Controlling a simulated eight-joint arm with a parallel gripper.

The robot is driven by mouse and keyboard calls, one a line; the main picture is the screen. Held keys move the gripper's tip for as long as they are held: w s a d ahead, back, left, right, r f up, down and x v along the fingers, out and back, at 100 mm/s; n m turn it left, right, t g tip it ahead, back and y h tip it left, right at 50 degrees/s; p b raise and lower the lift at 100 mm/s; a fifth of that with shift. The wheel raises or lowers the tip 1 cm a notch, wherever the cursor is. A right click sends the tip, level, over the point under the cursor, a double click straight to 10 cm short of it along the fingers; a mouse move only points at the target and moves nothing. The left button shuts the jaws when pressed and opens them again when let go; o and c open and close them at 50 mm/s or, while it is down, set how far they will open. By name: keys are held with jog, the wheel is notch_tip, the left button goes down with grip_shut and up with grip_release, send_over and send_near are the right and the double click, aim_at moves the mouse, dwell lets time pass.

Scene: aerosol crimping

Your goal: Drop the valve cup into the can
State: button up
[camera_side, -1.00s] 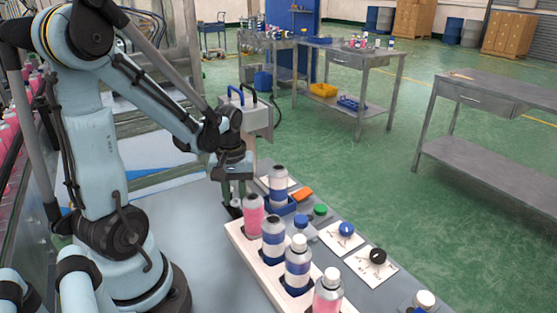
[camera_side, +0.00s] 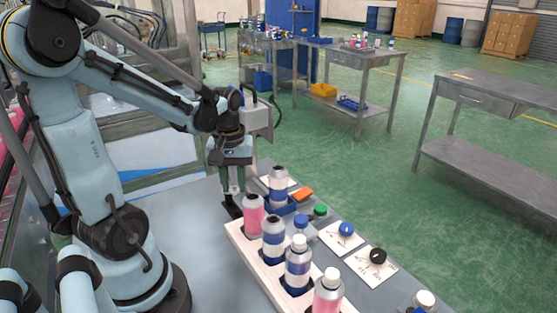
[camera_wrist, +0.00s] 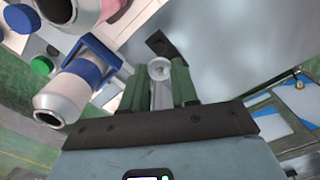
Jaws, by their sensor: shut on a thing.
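My gripper (camera_side: 232,190) is at the left of the far end of the white rack, fingers pointing down. In the wrist view its green fingers (camera_wrist: 159,88) are shut on the pale, round-topped valve cup (camera_wrist: 159,70). The cup is hard to make out in the side view. An open silver can (camera_side: 278,178) with a blue band stands upright in a blue holder (camera_side: 284,208), right of my gripper. In the wrist view the can (camera_wrist: 68,94) shows its dark open mouth, apart from the fingers, with the blue holder (camera_wrist: 98,62) around it.
The white rack (camera_side: 262,268) holds several pink and blue-banded cans close to my gripper. Right of it lie a green cap (camera_side: 320,210) and cards with a blue cap (camera_side: 346,229) and a black cap (camera_side: 378,256). A dark square pad (camera_wrist: 160,43) lies near the gripper. The table left of the rack is clear.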

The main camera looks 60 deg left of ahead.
aim_at(278, 170)
jog(key=shift+r, duration=0.1)
jog(key=w+d+r, duration=0.1)
jog(key=w+r, duration=0.2)
jog(key=w+d+r, duration=0.2)
jog(key=w+r, duration=0.1)
jog(key=w+d+r, duration=0.2)
jog(key=r, duration=0.2)
jog(key=shift+w+d, duration=0.25)
jog(key=shift+w, duration=0.15)
jog(key=shift+f, duration=1.45)
jog(key=shift+f, duration=0.2)
dwell(0.3)
jog(key=o, duration=0.8)
dwell(0.3)
